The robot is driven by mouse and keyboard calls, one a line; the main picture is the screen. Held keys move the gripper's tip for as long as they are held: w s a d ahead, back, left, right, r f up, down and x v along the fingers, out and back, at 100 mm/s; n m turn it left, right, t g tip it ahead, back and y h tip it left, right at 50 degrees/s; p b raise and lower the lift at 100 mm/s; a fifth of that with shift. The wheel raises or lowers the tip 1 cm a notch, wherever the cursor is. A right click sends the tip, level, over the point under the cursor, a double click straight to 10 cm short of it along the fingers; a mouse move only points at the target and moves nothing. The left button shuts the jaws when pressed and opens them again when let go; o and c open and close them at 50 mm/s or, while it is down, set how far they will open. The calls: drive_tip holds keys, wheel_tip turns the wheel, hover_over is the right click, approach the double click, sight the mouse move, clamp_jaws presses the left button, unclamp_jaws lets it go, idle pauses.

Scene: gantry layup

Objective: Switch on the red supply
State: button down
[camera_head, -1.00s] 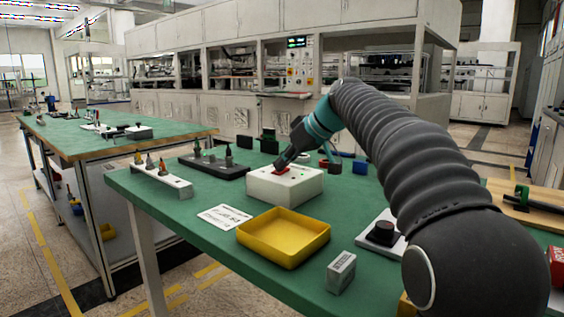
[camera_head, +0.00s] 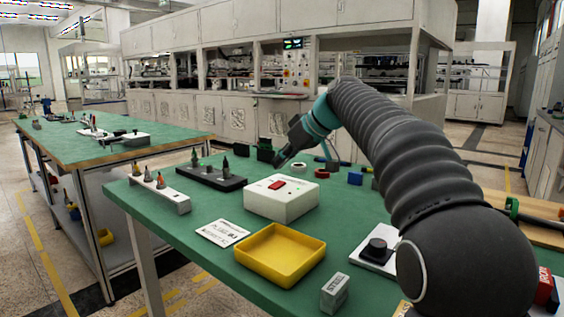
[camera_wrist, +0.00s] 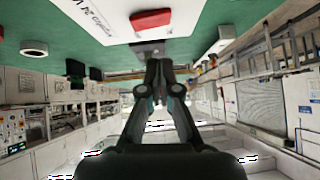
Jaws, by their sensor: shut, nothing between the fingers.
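The supply is a white box (camera_head: 283,205) on the green bench, with a red rocker switch (camera_head: 277,184) on its top. My gripper (camera_head: 280,162) is shut and empty, above and behind the box, apart from the switch. In the wrist view the closed fingertips (camera_wrist: 156,62) point toward the box, with the red switch (camera_wrist: 151,20) just beyond them near the top edge. Which way the rocker is tilted is too small to tell, and I cannot make out whether a lamp is lit.
A yellow tray (camera_head: 279,258) and a printed card (camera_head: 222,232) lie in front of the box. A dark holder (camera_head: 212,177) and a white rack (camera_head: 157,194) stand to the left. A grey block (camera_head: 335,293) and a black knob unit (camera_head: 377,250) are near the front right.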

drive_tip(key=s+a+v, duration=0.1)
drive_tip(key=v, duration=0.9)
drive_tip(key=shift+s+d, duration=0.1)
drive_tip(key=shift+s, duration=0.05)
